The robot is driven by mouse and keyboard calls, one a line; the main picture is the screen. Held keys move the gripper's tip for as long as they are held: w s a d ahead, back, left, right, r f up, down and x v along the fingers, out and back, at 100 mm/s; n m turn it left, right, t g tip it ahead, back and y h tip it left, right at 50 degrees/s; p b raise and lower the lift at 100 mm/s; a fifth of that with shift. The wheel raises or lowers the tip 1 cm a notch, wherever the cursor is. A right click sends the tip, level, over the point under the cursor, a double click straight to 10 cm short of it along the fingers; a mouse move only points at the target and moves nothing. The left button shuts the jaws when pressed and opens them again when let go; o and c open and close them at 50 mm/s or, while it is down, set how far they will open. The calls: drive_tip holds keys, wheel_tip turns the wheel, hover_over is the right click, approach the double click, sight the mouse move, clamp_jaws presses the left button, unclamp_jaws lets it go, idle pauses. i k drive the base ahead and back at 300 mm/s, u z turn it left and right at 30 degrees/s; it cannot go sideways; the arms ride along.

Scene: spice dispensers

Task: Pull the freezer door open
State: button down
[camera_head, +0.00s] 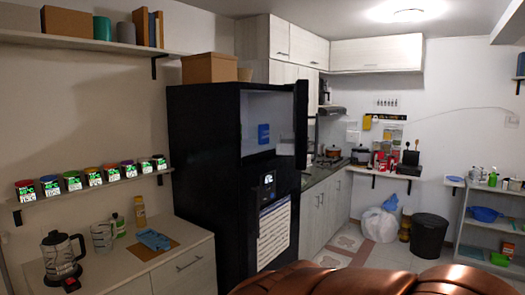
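The tall black refrigerator (207,165) stands against the wall left of centre. Its upper compartment, which I take as the freezer (257,106), is open to view, with a pale interior and a blue item (263,134) inside. The upper door (301,120) stands swung out on the right side, seen nearly edge-on. The lower door (270,230) looks shut and carries a dispenser panel (269,181) and a white sheet of text. My gripper is not in view, and no contact with either door shows.
A brown glossy rounded surface (370,279) fills the bottom foreground below the refrigerator's right side; I cannot tell what it is. A counter with a blender (62,254) stands at left. A black bin (429,234) and white bag (378,224) stand at the back right.

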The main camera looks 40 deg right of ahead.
sight(297, 147)
drive_tip(key=z, duration=0.55)
drive_tip(key=i, duration=0.5)
drive_tip(key=z, duration=0.5)
drive_tip(key=i, duration=1.4)
drive_tip(key=u, duration=0.85)
